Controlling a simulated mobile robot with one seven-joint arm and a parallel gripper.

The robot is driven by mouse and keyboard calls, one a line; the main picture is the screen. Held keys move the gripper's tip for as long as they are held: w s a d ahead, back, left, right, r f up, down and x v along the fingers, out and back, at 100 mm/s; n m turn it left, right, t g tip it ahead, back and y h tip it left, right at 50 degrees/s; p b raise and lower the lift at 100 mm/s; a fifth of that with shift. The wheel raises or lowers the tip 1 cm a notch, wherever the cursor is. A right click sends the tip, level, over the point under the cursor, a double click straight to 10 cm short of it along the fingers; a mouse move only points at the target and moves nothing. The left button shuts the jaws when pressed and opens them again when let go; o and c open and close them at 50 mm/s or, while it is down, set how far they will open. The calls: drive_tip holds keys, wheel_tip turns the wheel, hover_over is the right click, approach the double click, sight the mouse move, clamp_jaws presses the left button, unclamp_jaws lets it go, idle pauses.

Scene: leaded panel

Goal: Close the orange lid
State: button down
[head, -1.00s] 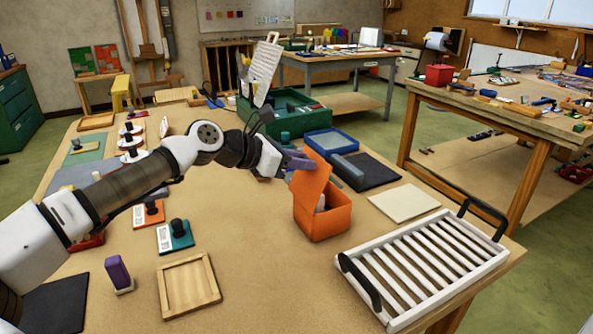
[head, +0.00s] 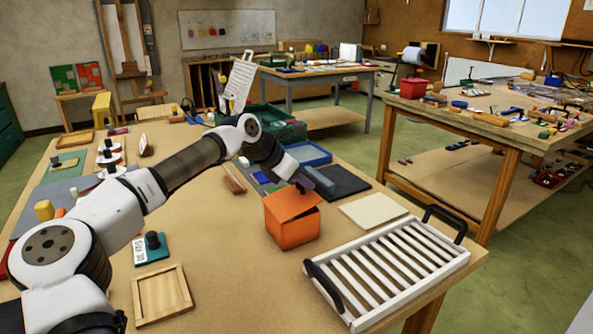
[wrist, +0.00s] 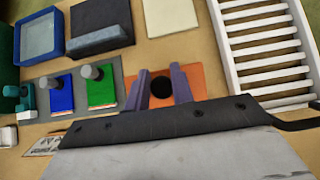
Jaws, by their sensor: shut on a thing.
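The orange box (head: 292,228) stands on the table, left of the white slatted rack. Its orange lid (head: 288,205) lies low over the top and looks slightly tilted, with a narrow dark gap under its right side. In the wrist view the orange lid (wrist: 196,80) carries a round black knob (wrist: 161,87). My gripper (wrist: 160,83) has its two purple fingers on either side of this knob, shut on it. In the head view my gripper (head: 300,181) comes down from the upper left onto the lid. The box's inside is hidden.
A white slatted rack (head: 388,268) with black handles stands close on the right. A pale square tile (head: 373,211), a dark pad (head: 345,182) and a blue tray (head: 308,153) lie behind. A wooden frame (head: 161,294) lies front left. Table between frame and box is clear.

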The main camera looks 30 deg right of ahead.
drive_tip(key=shift+d+f+y, duration=0.35)
drive_tip(key=shift+d+y, duration=0.15)
drive_tip(key=shift+y, duration=0.1)
drive_tip(key=shift+s+d+f, duration=0.1)
drive_tip(key=shift+d+f, duration=0.1)
drive_tip(key=shift+f, duration=0.7)
drive_tip(key=c, duration=1.2)
unclamp_jaws()
drive_tip(key=shift+a, duration=0.15)
drive_tip(key=b+v, duration=0.2)
drive_tip(key=v, duration=1.1)
drive_tip(key=shift+a+r, duration=0.15)
drive_tip(key=shift+r, duration=0.25)
